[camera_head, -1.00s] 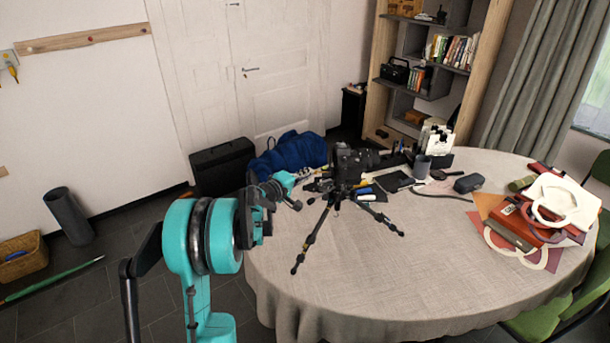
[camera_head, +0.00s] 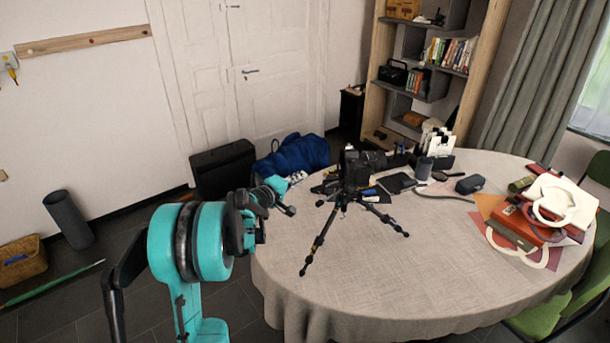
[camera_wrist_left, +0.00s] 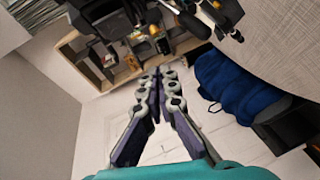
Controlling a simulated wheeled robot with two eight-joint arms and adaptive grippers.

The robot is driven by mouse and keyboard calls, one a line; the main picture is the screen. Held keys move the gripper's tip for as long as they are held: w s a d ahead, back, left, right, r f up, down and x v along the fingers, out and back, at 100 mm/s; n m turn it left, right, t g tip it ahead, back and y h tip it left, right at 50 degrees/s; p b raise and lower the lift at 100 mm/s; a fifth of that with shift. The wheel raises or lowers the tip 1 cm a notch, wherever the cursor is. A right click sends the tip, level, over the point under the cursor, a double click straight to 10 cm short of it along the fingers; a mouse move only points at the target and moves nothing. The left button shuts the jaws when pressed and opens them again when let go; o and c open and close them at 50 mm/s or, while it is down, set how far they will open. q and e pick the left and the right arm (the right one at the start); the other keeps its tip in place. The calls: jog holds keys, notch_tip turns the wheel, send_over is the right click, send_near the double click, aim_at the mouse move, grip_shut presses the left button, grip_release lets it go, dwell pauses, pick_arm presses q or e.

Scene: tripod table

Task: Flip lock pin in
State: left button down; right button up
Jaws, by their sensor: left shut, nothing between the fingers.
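A small black tripod (camera_head: 320,240) with spread legs stands on the tablecloth and carries a black camera (camera_head: 358,168). The lock pin is too small to make out. My left gripper (camera_head: 287,208) is left of the tripod, over the table's left edge, with a gap between them. In the left wrist view its fingers (camera_wrist_left: 162,76) come together at the tips, shut and empty. Black tripod parts (camera_wrist_left: 200,18) show beyond the fingertips at the top of that view. My right gripper is not in view.
The round table (camera_head: 400,285) has clear cloth in front. A blue bag (camera_head: 295,155) and a black case (camera_head: 223,168) are behind the table's left side.

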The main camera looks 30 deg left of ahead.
pick_arm(q)
jog(key=p+v, duration=0.1)
jog(key=v, duration=0.5)
jog(key=shift+s+d, duration=0.25)
jog(key=shift+s, duration=0.1)
jog(key=shift+d+r, duration=0.1)
jog(key=s+d+r+m+g+h, duration=0.1)
jog(key=s+d+m+g, duration=0.3)
jog(key=d, duration=0.6)
jog(key=s+d+m+g, duration=0.1)
jog(key=s+d+m, duration=0.2)
jog(key=s+d, duration=0.5)
jog(key=s+d+f+m+g+y, duration=0.1)
jog(key=s+d+f+m, duration=0.1)
jog(key=s, duration=0.5)
jog(key=s+d+f+m+g+y, duration=0.2)
jog(key=s+d+m, duration=0.3)
jog(key=s, duration=0.3)
jog(key=shift+s+d+f, duration=0.25)
jog(key=shift+s+d, duration=0.1)
jog(key=shift+d, duration=0.05)
